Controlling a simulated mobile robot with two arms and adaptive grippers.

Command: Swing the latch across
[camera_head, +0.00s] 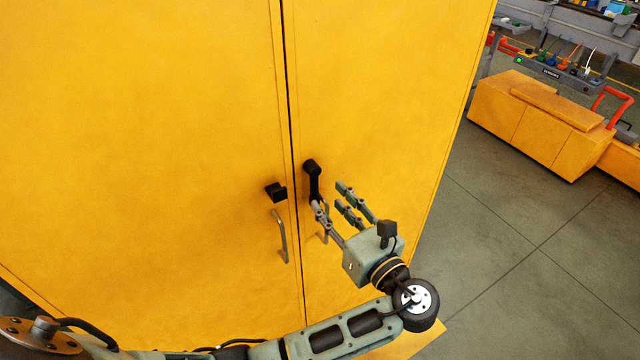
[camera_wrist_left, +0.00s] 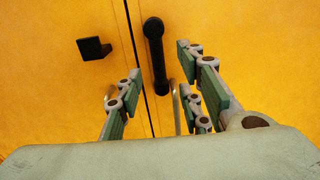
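The black latch (camera_head: 313,180) is a bar on the right yellow door, hanging nearly straight down from its upper pivot. A black catch block (camera_head: 276,192) sits on the left door, across the seam. My left gripper (camera_head: 332,200) is open, its fingers pointing at the doors beside the latch's lower end. In the left wrist view the latch (camera_wrist_left: 155,55) shows between the spread fingers of the gripper (camera_wrist_left: 158,75); the catch block (camera_wrist_left: 94,48) is to the left. I cannot tell whether a finger touches the latch. My right gripper is out of view.
The tall yellow cabinet (camera_head: 150,120) has both doors shut. A metal handle (camera_head: 280,237) stands out on the left door below the catch; another on the right door is partly hidden by my gripper. Open floor (camera_head: 510,230) lies right, with a yellow cart (camera_head: 535,125) beyond.

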